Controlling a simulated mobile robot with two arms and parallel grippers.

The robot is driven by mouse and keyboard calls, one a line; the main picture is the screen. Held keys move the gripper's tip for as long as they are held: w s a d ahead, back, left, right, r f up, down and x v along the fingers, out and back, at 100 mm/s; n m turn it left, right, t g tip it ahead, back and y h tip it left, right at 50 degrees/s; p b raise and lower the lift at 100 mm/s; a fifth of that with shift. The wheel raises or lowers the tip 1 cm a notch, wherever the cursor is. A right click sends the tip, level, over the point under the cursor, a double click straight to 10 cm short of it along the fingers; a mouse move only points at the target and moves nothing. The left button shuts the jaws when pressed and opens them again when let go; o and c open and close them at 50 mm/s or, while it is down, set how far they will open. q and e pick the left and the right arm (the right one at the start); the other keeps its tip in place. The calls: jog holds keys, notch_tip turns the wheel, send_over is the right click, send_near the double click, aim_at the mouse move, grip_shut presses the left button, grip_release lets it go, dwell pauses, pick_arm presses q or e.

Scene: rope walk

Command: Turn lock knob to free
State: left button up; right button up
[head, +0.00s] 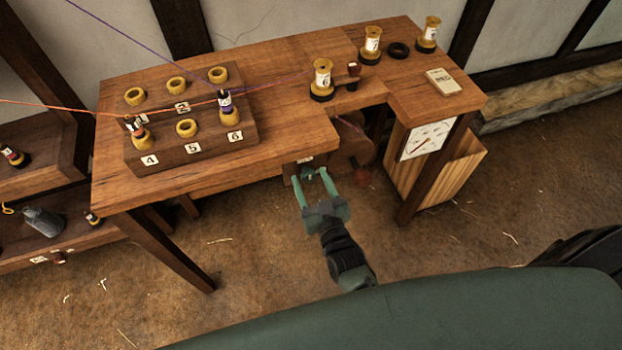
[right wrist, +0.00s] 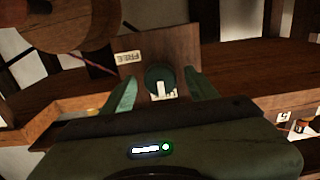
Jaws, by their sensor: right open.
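The lock knob (right wrist: 156,72) is a round dark green knob on a wooden plate (right wrist: 181,50) in the right wrist view. Its white pointer points down in that view, towards a partly hidden white label. A label reading FREE (right wrist: 128,57) sits up and left of the knob. My right gripper (right wrist: 161,77) is open, with one green finger on each side of the knob; I cannot tell whether they touch it. My left gripper is not in view.
The wooden bench (head: 290,135) carries a numbered spool rack (head: 205,150), yellow spools (head: 322,75) and a small block (head: 443,82). A round wooden drum (head: 355,148) is close beyond the gripper. A dial (head: 428,139) is on the right. Orange and purple threads cross the rack.

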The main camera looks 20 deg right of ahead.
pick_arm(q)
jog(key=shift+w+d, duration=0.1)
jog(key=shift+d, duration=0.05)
pick_arm(e)
jog(key=shift+w, duration=0.1)
grip_shut()
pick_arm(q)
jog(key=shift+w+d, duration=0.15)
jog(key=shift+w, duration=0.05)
